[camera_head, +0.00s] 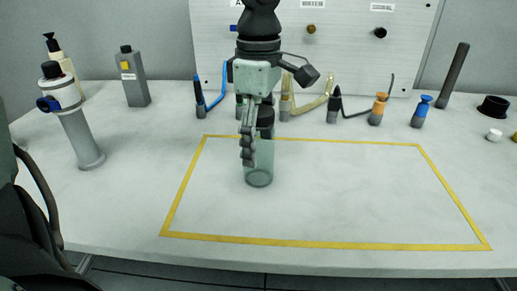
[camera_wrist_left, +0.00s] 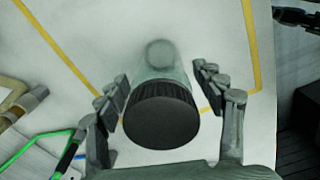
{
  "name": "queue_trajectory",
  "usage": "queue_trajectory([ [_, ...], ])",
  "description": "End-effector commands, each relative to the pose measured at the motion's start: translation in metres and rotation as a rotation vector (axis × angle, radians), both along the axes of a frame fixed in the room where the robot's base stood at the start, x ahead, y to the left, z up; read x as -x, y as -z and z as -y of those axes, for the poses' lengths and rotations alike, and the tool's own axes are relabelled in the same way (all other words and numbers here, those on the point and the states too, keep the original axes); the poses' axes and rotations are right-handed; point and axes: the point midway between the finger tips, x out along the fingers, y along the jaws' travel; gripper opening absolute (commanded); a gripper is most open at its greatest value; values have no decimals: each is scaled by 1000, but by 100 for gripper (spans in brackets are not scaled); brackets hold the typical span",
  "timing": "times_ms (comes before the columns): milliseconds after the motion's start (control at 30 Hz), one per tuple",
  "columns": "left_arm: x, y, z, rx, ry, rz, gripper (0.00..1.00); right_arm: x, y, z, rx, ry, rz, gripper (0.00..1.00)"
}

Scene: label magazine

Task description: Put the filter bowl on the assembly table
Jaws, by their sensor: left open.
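The filter bowl (camera_head: 259,174) is a clear, greenish cylinder standing upright on the assembly table (camera_head: 330,205), inside the yellow outline near its left part. In the left wrist view its black ribbed collar (camera_wrist_left: 160,115) faces the camera, and the clear body narrows away to the round bottom. My left gripper (camera_head: 255,150) comes down from above at the bowl's upper part. In the left wrist view the left gripper (camera_wrist_left: 168,105) is open, with fingers on both sides of the collar and visible gaps. The fingers hide part of the bowl in the head view.
A grey cylindrical housing (camera_head: 78,130), a grey bottle (camera_head: 134,80) and a pump bottle (camera_head: 62,68) stand at left. Several tools line the back, including an orange-topped one (camera_head: 378,108) and a blue-topped one (camera_head: 421,112). The outlined area right of the bowl is clear.

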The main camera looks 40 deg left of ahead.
Motion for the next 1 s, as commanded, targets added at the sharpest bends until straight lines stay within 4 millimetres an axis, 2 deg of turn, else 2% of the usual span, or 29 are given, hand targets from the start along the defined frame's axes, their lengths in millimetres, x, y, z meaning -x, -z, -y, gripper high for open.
queue_trajectory([
  [33,-1,-13,0,-1,1,6,68,0,0,-1,-1,0,0,40],
  [200,-1,-52,0,-1,0,4,68,1,0,-1,-3,1,-1,40],
  [400,0,-84,0,-2,1,3,68,1,2,-2,-4,1,0,40],
  [600,0,-96,0,-1,1,0,68,1,3,-3,-6,0,-1,40],
  [1000,0,-96,0,-1,2,-1,68,2,3,-3,-6,1,-3,40],
])
